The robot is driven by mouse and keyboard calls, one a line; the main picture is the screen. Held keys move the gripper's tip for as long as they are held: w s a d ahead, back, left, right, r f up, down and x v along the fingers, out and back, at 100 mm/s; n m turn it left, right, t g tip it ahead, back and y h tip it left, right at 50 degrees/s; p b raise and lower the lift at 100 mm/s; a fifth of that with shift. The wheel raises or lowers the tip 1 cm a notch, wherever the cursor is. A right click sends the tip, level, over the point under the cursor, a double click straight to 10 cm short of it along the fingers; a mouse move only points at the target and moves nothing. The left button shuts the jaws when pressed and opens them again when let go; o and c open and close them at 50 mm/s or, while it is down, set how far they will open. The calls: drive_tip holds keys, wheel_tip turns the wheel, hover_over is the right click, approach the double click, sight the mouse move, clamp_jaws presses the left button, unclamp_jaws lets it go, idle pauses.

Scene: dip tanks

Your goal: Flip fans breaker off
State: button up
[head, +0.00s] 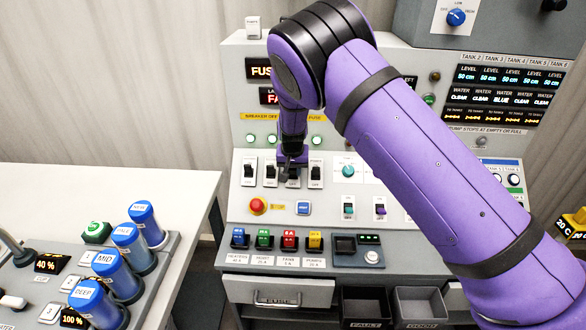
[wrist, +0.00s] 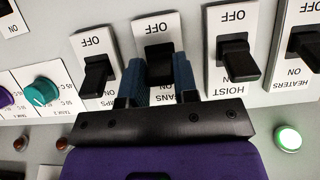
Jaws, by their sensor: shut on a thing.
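The fans breaker (wrist: 158,50) is a black lever on a white plate, its label upside down in the wrist view. My gripper (wrist: 160,78) is shut on its lever, with one blue finger on each side. OFF is printed at the plate's upper end in the wrist view; the fingers partly cover the FANS label. The lever's tip is partly hidden between the fingers, so its exact position is hard to tell. In the head view my gripper (head: 292,162) is at the breaker row, third from the left, and mostly hides the fans breaker.
The hoist breaker (wrist: 236,55) and heaters breaker (wrist: 305,42) are to the right in the wrist view, the pumps breaker (wrist: 98,70) close to the left. A teal knob (wrist: 42,91) is farther left. A red emergency button (head: 257,206) sits below the breakers.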

drive_tip(key=t, duration=0.2)
drive_tip(key=s+f+t, duration=0.1)
drive_tip(key=t, duration=0.1)
drive_tip(key=shift+s, duration=0.2)
drive_tip(key=shift+s+f+t, duration=0.15)
drive_tip(key=shift+f+t, duration=0.05)
drive_tip(key=shift+t, duration=0.9)
drive_tip(key=shift+s+f+t, duration=0.1)
drive_tip(key=shift+f+t, duration=0.1)
drive_tip(key=shift+t, duration=0.9)
drive_tip(key=o, duration=0.9)
drive_tip(key=v, duration=1)
drive_tip(key=shift+s+a+r, duration=0.1)
drive_tip(key=shift+s+a, duration=0.05)
drive_tip(key=shift+s, duration=0.25)
